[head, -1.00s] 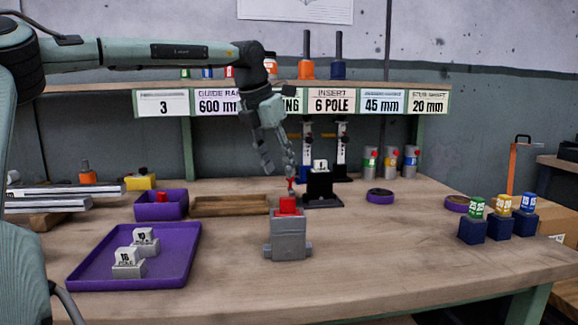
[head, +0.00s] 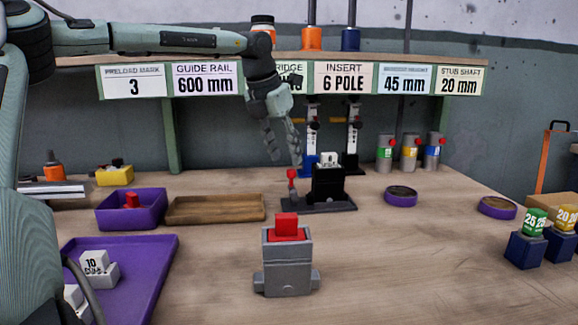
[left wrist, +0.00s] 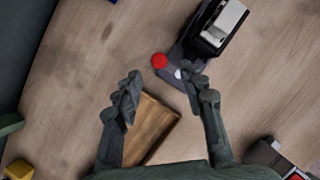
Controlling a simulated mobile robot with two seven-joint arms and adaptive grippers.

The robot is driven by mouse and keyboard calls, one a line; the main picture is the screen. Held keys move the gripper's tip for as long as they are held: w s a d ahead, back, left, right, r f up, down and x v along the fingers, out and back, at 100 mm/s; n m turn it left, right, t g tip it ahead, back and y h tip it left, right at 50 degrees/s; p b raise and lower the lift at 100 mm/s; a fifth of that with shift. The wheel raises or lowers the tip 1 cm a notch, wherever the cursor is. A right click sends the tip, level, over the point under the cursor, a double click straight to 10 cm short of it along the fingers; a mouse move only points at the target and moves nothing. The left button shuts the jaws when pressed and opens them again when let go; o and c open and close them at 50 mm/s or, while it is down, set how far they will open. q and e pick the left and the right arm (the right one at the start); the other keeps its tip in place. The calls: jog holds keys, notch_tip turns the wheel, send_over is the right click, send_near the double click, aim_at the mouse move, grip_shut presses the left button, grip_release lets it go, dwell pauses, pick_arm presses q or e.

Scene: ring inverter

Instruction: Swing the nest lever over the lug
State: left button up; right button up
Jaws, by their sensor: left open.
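The black nest (head: 328,184) stands on a dark base plate (head: 318,208) at the back middle of the bench, with a white marked insert (head: 329,159) in its top. The nest lever (head: 292,184) has a red knob and stands upright at the left of the nest. My left gripper (head: 284,158) is open and empty, pointing down just above and behind the knob. In the left wrist view, the red knob (left wrist: 159,61) shows ahead between the open fingers (left wrist: 163,84), close to the right finger. I cannot make out the lug clearly.
A grey fixture with a red block (head: 287,262) stands in front of the nest. A wooden tray (head: 215,209) and purple bin (head: 131,210) lie to the left. Purple round dishes (head: 400,197) lie to the right. A labelled shelf (head: 330,62) runs behind.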

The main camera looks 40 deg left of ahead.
aim_at(290, 170)
pick_arm(q)
jog(key=shift+x, duration=2.3)
jog(key=shift+r, duration=0.1)
jog(key=shift+c, duration=0.5)
grip_shut()
